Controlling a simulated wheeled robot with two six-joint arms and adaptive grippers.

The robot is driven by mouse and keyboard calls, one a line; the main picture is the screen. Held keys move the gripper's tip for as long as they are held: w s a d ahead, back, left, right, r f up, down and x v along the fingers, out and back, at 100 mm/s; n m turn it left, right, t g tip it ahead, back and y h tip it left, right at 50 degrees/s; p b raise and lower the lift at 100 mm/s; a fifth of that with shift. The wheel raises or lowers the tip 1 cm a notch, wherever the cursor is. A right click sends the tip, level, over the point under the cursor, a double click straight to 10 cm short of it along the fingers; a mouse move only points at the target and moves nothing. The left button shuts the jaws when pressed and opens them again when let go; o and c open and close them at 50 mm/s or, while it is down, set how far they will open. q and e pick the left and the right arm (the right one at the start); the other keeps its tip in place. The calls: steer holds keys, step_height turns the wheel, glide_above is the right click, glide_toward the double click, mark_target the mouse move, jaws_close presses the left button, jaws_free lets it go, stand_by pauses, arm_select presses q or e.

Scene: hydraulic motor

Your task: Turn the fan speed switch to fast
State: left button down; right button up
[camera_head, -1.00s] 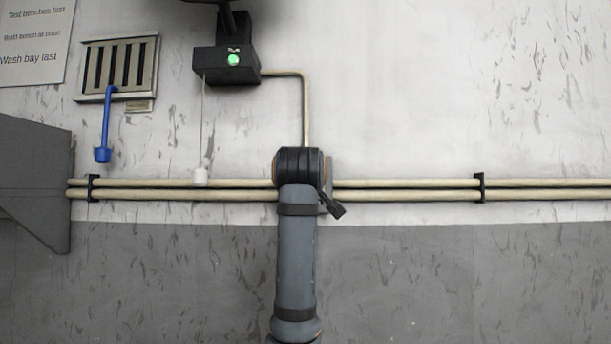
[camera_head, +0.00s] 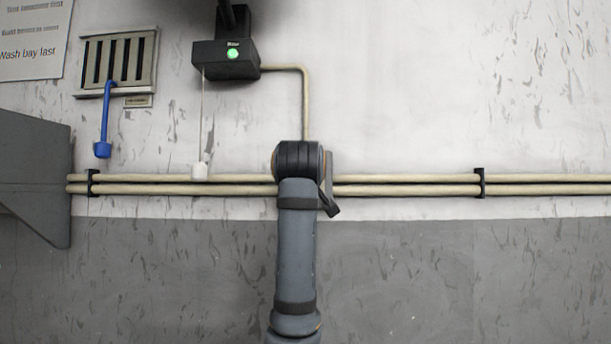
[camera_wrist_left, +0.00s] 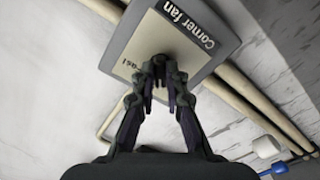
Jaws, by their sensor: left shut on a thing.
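The fan switch plate (camera_wrist_left: 185,35), beige and marked "Corner fan", fills the top of the left wrist view. A second label near the fingers is partly covered and ends in letters like "ast". My left gripper (camera_wrist_left: 160,76) is shut in front of the plate, on what is likely the switch's handle. The fingers hide the handle, so its setting cannot be read. In the head view my left arm rises in front of the plate; only a thin grey edge (camera_head: 328,166) shows beside it. My right gripper is not in view.
Two beige pipes (camera_head: 410,182) run along the wall. A black box (camera_head: 225,62) with a green light hangs above, with a white pull knob (camera_head: 200,172) on a cord. A vent (camera_head: 118,60) with a blue hanging handle (camera_head: 103,148) is at left.

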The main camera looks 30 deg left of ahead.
arm_select(q)
steer(key=shift+f+m+b, duration=0.1)
steer(key=shift+m+b, duration=0.55)
steer(key=shift+m, duration=7.55)
steer(key=shift+a, duration=0.1)
steer(key=c, duration=1.4)
jaws_free()
steer(key=v, duration=1.2)
